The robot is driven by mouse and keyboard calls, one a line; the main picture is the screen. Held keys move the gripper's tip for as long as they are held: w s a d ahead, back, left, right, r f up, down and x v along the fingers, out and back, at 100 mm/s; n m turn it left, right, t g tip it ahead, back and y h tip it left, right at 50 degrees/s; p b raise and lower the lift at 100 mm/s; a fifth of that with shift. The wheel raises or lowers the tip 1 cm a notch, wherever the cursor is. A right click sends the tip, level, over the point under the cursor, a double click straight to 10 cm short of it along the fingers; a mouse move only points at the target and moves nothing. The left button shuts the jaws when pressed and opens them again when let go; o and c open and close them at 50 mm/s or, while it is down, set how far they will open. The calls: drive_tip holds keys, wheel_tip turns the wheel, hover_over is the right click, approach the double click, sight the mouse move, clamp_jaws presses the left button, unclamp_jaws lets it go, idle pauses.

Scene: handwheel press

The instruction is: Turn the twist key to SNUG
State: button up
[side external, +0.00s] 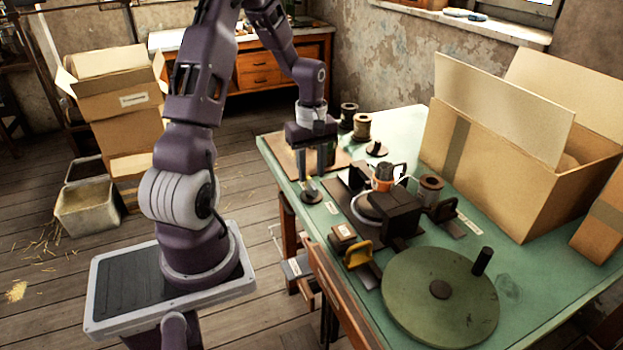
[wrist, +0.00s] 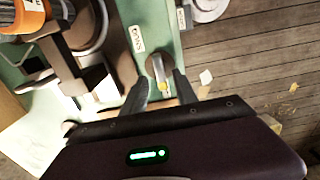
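The twist key (side external: 311,190) stands on a round dark base near the left edge of the green table. In the wrist view the key (wrist: 157,68) looks pale grey with a yellow end. A white label (wrist: 137,38) beside it seems to read SNUG; the small label (side external: 332,208) also shows in the side view. My gripper (side external: 317,178) points down above the key. Its fingers are apart and empty. In the wrist view the key lies between the fingertips (wrist: 160,78); I cannot tell whether either finger touches it.
A dark press block (side external: 402,215) with an orange-banded part stands right of the key. A large green handwheel (side external: 420,310) with a black handle lies at the near end. A yellow handle (side external: 358,254) sits nearby. Spools (side external: 362,127) and an open cardboard box (side external: 490,165) stand farther back.

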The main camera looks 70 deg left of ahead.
sight(311, 183)
drive_tip(key=shift+f, duration=1.55)
clamp_jaws()
drive_tip(key=shift+m, duration=0.3)
